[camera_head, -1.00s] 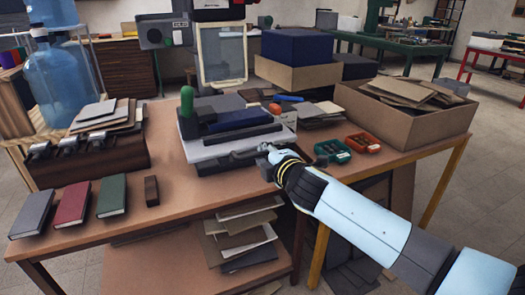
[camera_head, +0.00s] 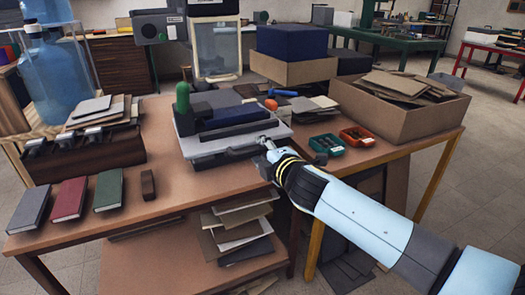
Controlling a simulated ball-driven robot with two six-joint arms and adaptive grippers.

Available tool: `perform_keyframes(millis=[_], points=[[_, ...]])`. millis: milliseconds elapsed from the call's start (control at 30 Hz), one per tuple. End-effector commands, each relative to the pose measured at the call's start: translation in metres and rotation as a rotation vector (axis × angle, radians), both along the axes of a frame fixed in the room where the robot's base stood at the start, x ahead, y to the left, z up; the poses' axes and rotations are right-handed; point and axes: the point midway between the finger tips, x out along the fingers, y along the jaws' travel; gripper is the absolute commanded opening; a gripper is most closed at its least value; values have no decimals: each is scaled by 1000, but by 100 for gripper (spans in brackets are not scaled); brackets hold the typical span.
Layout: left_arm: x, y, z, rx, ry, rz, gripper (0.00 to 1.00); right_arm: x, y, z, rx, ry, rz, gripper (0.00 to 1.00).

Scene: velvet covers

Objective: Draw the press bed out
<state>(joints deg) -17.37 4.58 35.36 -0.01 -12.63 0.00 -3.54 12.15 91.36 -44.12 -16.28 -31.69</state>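The press (camera_head: 222,116) stands at the middle of the table, with a green knob (camera_head: 183,97) at its left. Its light grey bed (camera_head: 208,147) shows as a flat plate, with a dark bar (camera_head: 228,155) along the front edge. My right gripper (camera_head: 265,143) is at the right end of this bar, touching or very close to it. Its fingers are small and partly merge with the bar, so I cannot tell whether they are open or shut. My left gripper is not in view.
Red, green and grey books (camera_head: 68,199) and a small dark block (camera_head: 148,184) lie at the table's front left. Green and red trays (camera_head: 327,145) and a cardboard box (camera_head: 420,121) stand to the right. Bare tabletop lies before the press.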

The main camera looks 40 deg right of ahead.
Motion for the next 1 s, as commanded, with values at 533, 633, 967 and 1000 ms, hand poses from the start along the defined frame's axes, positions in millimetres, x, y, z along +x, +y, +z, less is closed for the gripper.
perform_keyframes(millis=[533, 633, 967, 1000], points=[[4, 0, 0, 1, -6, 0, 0, -58, 14, 12, -1, 1, 1, 36], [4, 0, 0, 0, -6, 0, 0, -79, 19, 16, 0, 2, 0, 36], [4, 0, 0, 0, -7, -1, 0, -113, 27, 25, 0, 0, -1, 36], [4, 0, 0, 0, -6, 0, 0, -114, 27, 25, 0, 0, -1, 36]])
